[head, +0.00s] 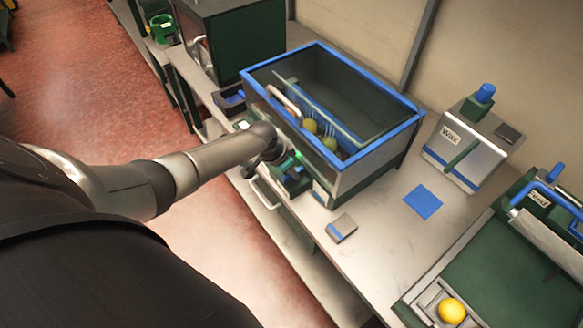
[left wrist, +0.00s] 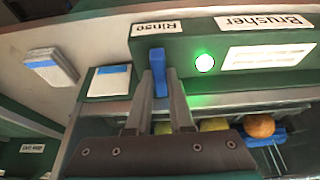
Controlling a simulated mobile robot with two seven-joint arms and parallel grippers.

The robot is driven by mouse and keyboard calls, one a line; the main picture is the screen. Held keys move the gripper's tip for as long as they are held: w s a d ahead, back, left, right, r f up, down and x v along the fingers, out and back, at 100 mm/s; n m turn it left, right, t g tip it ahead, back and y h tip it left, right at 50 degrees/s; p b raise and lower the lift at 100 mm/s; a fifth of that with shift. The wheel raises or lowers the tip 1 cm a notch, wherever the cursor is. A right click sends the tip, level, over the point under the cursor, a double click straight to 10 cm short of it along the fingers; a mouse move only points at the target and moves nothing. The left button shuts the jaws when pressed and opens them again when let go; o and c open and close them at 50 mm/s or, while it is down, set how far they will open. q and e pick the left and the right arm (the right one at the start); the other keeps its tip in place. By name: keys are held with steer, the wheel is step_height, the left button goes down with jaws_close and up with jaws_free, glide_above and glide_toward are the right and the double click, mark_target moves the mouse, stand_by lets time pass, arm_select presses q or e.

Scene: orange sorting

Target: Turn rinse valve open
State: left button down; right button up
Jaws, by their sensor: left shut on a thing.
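The rinse valve is a blue lever (left wrist: 159,66) on the green front panel, beside the upside-down "Rinse" label (left wrist: 157,28) in the left wrist view. My left gripper (left wrist: 161,88) is shut on the lever, with one finger on each side of it. A green light (left wrist: 204,63) glows on the panel to the right of the lever. In the head view my left gripper (head: 288,172) is at the front of the blue-rimmed brusher tank (head: 352,62), and the lever is hidden there. My right gripper is not in view.
Fruit (head: 311,126) lies inside the tank; an orange one (left wrist: 259,125) shows in the left wrist view. A small grey block (head: 341,226) and a blue pad (head: 423,202) lie on the counter. A wax unit (head: 470,152) and a tray with a yellow fruit (head: 452,311) stand right.

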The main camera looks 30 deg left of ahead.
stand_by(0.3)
arm_select(q)
steer(key=c, duration=0.8)
jaws_free()
steer(key=p+v, duration=0.3)
steer(key=v, duration=1.2)
steer(key=shift+s, duration=0.2)
steer(key=shift+a, duration=0.1)
